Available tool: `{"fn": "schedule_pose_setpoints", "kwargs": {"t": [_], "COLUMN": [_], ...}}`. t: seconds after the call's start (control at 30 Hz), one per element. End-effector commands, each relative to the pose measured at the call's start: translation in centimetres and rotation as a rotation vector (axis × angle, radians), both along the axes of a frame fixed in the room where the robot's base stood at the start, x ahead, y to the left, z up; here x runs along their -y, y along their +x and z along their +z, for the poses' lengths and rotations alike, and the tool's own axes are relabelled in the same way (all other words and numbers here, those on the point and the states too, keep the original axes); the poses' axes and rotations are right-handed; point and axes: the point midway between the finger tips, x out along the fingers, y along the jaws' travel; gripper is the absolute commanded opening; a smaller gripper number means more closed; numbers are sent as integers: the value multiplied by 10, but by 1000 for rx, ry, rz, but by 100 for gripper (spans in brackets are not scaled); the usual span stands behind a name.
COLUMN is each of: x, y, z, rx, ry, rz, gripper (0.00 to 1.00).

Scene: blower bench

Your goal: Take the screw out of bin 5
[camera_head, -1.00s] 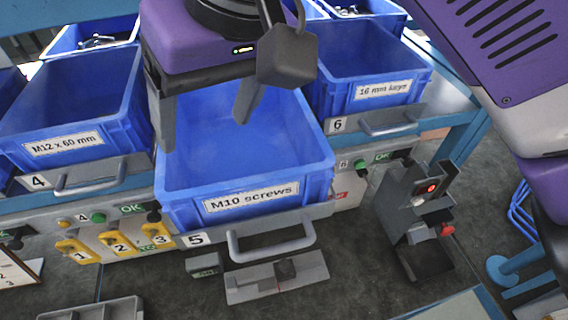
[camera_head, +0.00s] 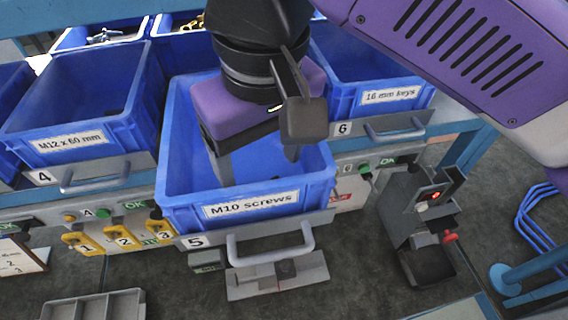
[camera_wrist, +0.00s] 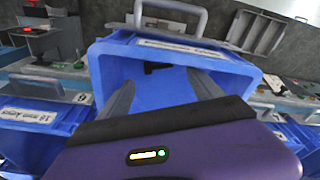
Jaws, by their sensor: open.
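Bin 5 (camera_head: 180,130) is a blue open-topped bin labelled "M10 screws", with a grey handle and a "5" plate at its front. My gripper (camera_head: 256,170) points down into it, with its two fingers apart and nothing seen between them. In the wrist view, bin 5 (camera_wrist: 240,66) surrounds the gripper fingers (camera_wrist: 161,80). A small dark shape (camera_wrist: 155,67) shows inside by the label-side wall, between the fingertips; I cannot tell if it is the screw. In the head view my gripper hides much of the bin's inside.
Bin 4 (camera_head: 115,137), labelled "M12 x 60 mm", stands to the left and bin 6 (camera_head: 420,99), labelled "16 mm keys", to the right. Yellow numbered tags (camera_head: 122,238) hang below bin 4. A grey device with a red light (camera_head: 425,215) stands to the right.

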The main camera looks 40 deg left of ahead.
Motion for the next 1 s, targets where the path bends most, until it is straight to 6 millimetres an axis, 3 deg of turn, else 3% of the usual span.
{"fn": "schedule_pose_setpoints", "kwargs": {"t": [0.3,0.57,0.9,1.0], "x": [0,-1,-1,-1], "y": [2,2,2,2], "z": [-38,-41,-41,-41], "rx": [0,0,0,0], "ry": [0,1,1,1], "rz": [-1,0,-1,-1], "gripper": [75,75,10,10]}}
